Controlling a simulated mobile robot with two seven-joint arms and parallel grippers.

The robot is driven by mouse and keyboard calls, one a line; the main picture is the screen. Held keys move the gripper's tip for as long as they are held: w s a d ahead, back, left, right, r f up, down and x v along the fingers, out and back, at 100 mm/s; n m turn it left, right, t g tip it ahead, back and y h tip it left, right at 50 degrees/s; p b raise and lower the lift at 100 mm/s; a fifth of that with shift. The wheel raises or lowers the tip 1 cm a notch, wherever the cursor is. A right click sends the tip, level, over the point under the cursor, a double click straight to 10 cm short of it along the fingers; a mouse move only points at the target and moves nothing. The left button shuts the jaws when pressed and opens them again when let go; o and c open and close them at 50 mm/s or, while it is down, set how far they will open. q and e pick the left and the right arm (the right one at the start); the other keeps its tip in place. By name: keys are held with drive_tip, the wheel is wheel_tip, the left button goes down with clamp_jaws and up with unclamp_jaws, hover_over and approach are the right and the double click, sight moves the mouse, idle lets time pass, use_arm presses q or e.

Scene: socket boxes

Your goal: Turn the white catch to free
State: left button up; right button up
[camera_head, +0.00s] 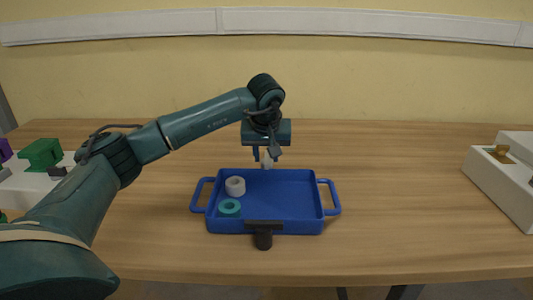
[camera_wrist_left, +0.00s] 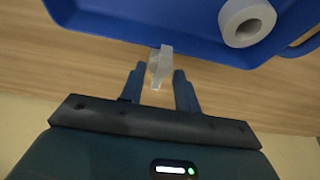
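The white catch (camera_head: 267,160) is a small pale, partly see-through piece at the far rim of the blue tray (camera_head: 293,230). In the left wrist view the catch (camera_wrist_left: 160,66) sticks out from the tray's edge (camera_wrist_left: 120,25), looking slightly tilted. My left gripper (camera_head: 266,157) points down at that rim. In the left wrist view its two fingers (camera_wrist_left: 160,72) are apart, one on each side of the catch, with a visible gap on both sides. The head view partly hides the catch behind the fingers. My right gripper is not in view.
A white ring (camera_head: 235,186) and a teal ring (camera_head: 229,208) are in the tray's left part. A black catch (camera_head: 263,238) sits on its near rim. White socket boxes stand at far left (camera_head: 25,190) and right (camera_head: 500,185). The table beside the tray is clear.

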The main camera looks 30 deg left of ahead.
use_arm(q)
clamp_jaws()
